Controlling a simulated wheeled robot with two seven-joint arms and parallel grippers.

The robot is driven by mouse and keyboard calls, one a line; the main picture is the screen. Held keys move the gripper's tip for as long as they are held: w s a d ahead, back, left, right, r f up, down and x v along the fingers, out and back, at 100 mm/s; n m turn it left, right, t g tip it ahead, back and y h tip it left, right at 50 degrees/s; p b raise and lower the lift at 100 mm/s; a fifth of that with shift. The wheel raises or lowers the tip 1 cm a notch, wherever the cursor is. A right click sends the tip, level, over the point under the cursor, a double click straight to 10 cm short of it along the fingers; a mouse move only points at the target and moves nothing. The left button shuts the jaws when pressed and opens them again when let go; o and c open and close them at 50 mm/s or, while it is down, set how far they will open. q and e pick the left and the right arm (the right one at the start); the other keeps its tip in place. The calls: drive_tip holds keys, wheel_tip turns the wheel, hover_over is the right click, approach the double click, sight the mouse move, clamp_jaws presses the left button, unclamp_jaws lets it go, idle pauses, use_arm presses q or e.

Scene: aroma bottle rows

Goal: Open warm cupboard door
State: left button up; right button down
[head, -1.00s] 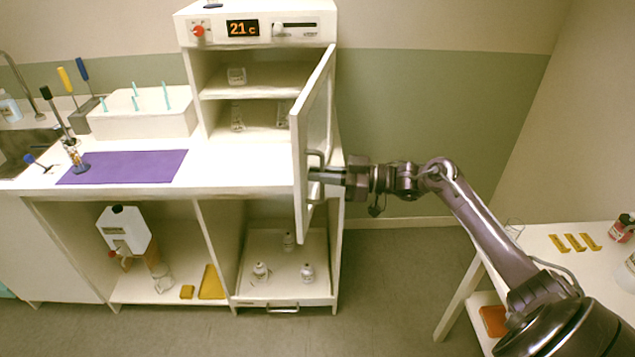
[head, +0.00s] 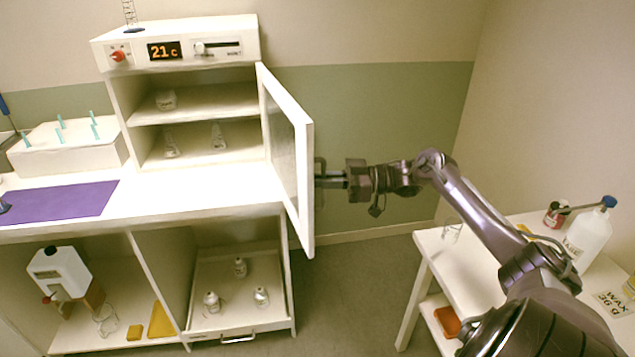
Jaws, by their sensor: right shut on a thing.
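The warm cupboard (head: 178,30) stands on the white counter, with a "21 c" display and a red knob on its top panel. Its glazed door (head: 308,150) is hinged on the right side and stands wide open, swung out toward me. My right gripper (head: 335,180) is shut on the door handle (head: 320,172) at the door's outer face; the door edge partly hides the fingertips. Inside, small glass vessels stand on the upper shelf (head: 215,98) and on the floor below it. My left gripper is not in view.
A purple mat (head: 60,201) and a white rack (head: 70,150) with teal sticks are on the counter at left. Below, a pulled-out tray (head: 240,325) holds small bottles. A white side table (head: 440,240) with bottles stands at right. Floor between is clear.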

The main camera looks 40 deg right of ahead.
drive_tip(key=shift+f, duration=0.1)
drive_tip(key=c, duration=1.8)
unclamp_jaws()
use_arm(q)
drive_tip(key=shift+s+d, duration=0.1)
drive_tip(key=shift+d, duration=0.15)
use_arm(e)
drive_tip(key=shift+s, duration=0.1)
